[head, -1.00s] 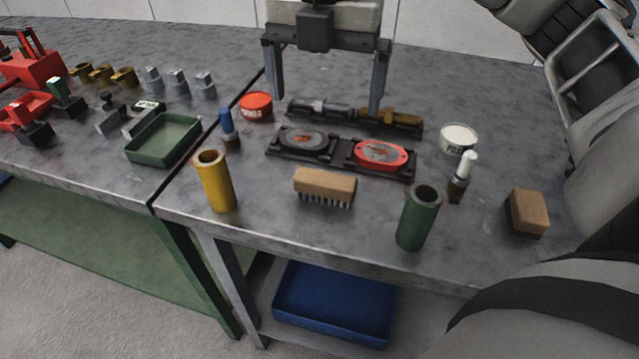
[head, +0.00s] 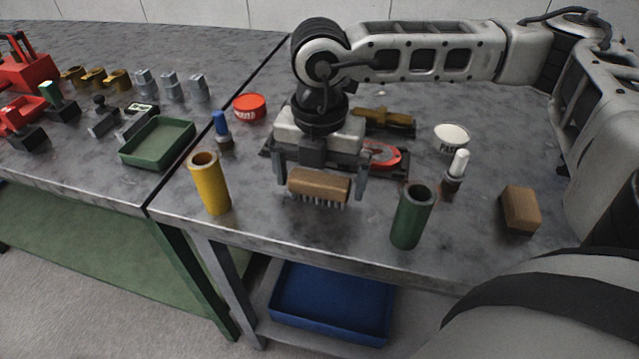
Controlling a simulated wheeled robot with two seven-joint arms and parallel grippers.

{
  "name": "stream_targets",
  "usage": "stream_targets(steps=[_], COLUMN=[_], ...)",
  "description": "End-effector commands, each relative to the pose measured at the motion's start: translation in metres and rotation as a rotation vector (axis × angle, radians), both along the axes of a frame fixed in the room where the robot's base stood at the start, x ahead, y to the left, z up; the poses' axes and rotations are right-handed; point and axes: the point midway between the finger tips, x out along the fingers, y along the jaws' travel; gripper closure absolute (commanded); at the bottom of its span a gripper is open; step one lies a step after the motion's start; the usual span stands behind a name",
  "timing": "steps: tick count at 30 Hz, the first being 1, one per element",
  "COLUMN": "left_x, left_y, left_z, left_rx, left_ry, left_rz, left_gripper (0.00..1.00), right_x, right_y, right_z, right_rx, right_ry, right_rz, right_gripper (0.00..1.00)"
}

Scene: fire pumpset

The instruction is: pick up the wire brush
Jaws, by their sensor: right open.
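The wire brush (head: 318,187) has a wooden block back with dark bristles below. It sits near the front edge of the grey bench, between a yellow tube and a green tube. My right gripper (head: 321,192) is open, with one finger at each end of the brush block. A gap shows at the right end; I cannot tell whether the left finger touches. My left gripper is not in view.
The yellow tube (head: 209,184) stands left of the brush, the green tube (head: 411,217) right. A wooden block (head: 520,209), white-capped brush (head: 455,172), white tin (head: 451,138) and red tin (head: 249,107) stand around. A green tray (head: 157,142) lies left.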

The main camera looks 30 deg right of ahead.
Motion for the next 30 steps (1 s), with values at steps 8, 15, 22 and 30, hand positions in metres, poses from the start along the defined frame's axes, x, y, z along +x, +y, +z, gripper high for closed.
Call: stream_targets(steps=[8,15,22,30], left_x=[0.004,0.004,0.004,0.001], left_y=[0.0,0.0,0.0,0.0], left_z=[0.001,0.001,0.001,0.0], left_rx=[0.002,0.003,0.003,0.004], left_ry=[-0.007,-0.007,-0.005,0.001], left_rz=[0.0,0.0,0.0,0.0], left_gripper=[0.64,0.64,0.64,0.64], right_x=[0.0,0.0,0.0,0.001], right_y=[0.0,0.0,0.0,0.001], right_z=[-0.006,-0.005,-0.004,0.02], right_rx=[-0.001,-0.001,0.0,0.002], right_ry=[-0.001,-0.001,-0.001,-0.004], right_rz=[0.001,0.0,0.0,0.0], right_gripper=[0.0,0.41,0.41,0.41])
